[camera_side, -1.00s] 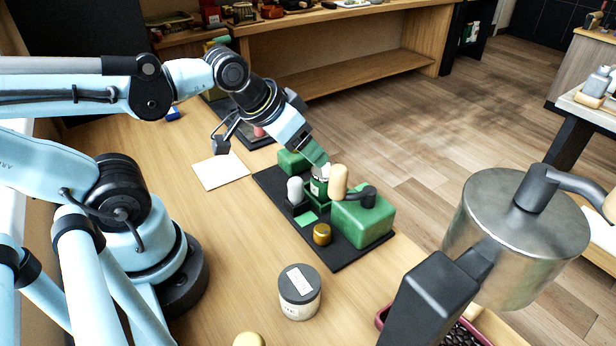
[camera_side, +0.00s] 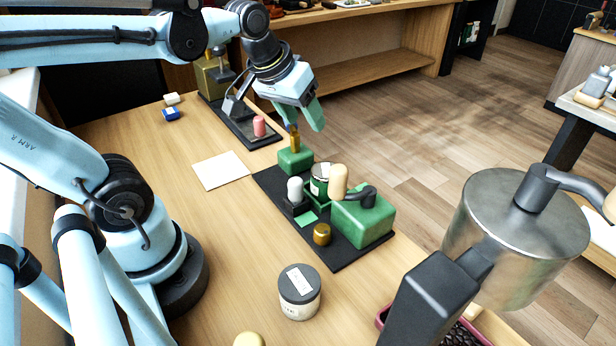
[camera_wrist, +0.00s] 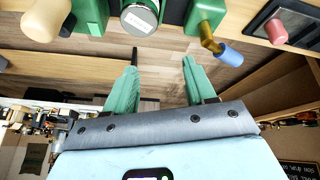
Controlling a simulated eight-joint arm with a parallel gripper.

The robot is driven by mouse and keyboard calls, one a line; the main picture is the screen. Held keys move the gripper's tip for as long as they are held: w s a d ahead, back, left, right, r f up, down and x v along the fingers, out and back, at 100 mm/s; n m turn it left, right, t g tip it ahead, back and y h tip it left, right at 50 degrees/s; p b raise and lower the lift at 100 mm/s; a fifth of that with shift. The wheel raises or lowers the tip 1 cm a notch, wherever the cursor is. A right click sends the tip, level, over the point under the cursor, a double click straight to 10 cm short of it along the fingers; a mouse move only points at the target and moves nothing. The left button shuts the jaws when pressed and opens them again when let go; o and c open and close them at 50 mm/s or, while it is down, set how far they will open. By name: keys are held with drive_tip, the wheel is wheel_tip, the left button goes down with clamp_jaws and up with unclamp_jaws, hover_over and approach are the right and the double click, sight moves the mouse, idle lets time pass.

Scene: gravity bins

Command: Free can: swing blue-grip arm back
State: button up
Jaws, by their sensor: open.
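The green can (camera_side: 321,178) with a grey lid stands in a green holder on a black base plate (camera_side: 352,258). It also shows at the top of the wrist view (camera_wrist: 139,19). The blue-grip arm (camera_side: 296,140) is a brass lever on a small green block (camera_side: 295,161). Its blue grip (camera_wrist: 229,54) sticks out in the wrist view. My gripper (camera_side: 302,113) is open and empty above that block. In the wrist view the grip lies right of both fingers (camera_wrist: 159,68), not between them.
A cream-grip arm (camera_side: 338,183) stands by the larger green block (camera_side: 363,218). A white-topped post (camera_side: 295,190) and brass knob (camera_side: 322,234) share the plate. A lidded jar (camera_side: 299,292) and white sheet (camera_side: 221,170) lie nearby. A large metal cylinder (camera_side: 515,235) fills the right foreground.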

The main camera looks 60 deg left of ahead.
sight(292, 133)
drive_tip(key=w+a+r+n+g+h, duration=0.1)
drive_tip(key=w+a+r+n+g, duration=0.1)
drive_tip(key=a+n, duration=0.4)
drive_tip(key=w+a+r+n+g, duration=0.2)
drive_tip(key=a+n, duration=0.2)
drive_tip(key=a, duration=0.4)
drive_tip(key=f, duration=0.4)
drive_tip(key=w+f, duration=0.1)
drive_tip(key=f, duration=0.7)
drive_tip(key=shift+w+d, duration=0.15)
drive_tip(key=shift+d, duration=0.05)
drive_tip(key=shift+c, duration=0.5)
clamp_jaws()
